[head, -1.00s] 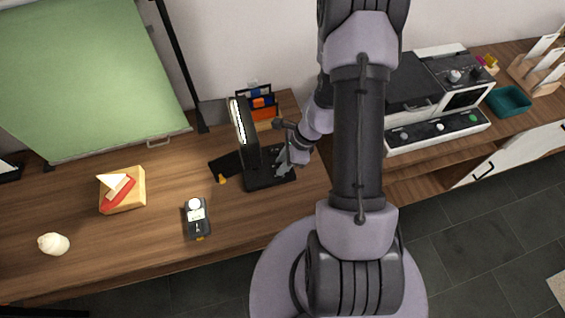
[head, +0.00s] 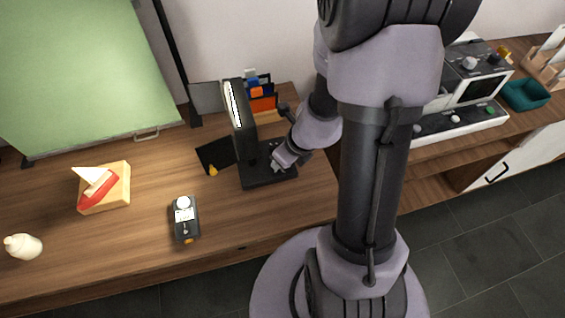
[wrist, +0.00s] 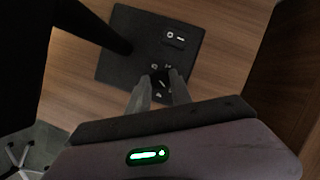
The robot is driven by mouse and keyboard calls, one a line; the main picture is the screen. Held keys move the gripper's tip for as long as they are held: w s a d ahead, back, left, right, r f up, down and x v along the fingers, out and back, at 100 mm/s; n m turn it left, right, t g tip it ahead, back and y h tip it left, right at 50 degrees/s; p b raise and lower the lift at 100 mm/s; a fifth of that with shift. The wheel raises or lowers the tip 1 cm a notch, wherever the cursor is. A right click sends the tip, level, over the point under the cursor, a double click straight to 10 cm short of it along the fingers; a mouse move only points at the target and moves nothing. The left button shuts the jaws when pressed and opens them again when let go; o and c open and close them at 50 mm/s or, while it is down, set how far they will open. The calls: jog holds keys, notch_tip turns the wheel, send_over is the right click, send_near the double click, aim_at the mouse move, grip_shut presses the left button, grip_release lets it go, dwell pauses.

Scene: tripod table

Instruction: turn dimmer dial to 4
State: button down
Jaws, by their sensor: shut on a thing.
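A black lamp (head: 240,122) with a bright strip on its upright panel stands on the wooden table. Its flat black base (head: 257,179) also shows in the wrist view (wrist: 118,66), with a small switch panel (wrist: 175,38) near its far edge. The dimmer dial (wrist: 161,80) is a small dark knob on this base, with pale marks around it too small to read. My gripper (wrist: 163,87) is shut on the dial from above, one finger on each side. In the head view my gripper (head: 278,163) is over the base and hides the dial.
A light meter (head: 185,220), tissue box (head: 105,188) and pale rounded object (head: 23,246) are to the left. An organiser (head: 260,103) stands behind the lamp. A black machine (head: 470,85) and teal tray (head: 527,94) are on the right. The table's front middle is clear.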

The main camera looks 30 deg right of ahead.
jog(key=shift+a+m+h+b, duration=0.15)
jog(key=shift+m+h, duration=0.15)
jog(key=shift+m, duration=0.45)
jog(key=shift+m+h+b, duration=0.15)
jog(key=shift+m+h, duration=0.15)
jog(key=shift+m, duration=0.45)
jog(key=c, duration=1.1)
grip_release()
jog(key=shift+c, duration=0.2)
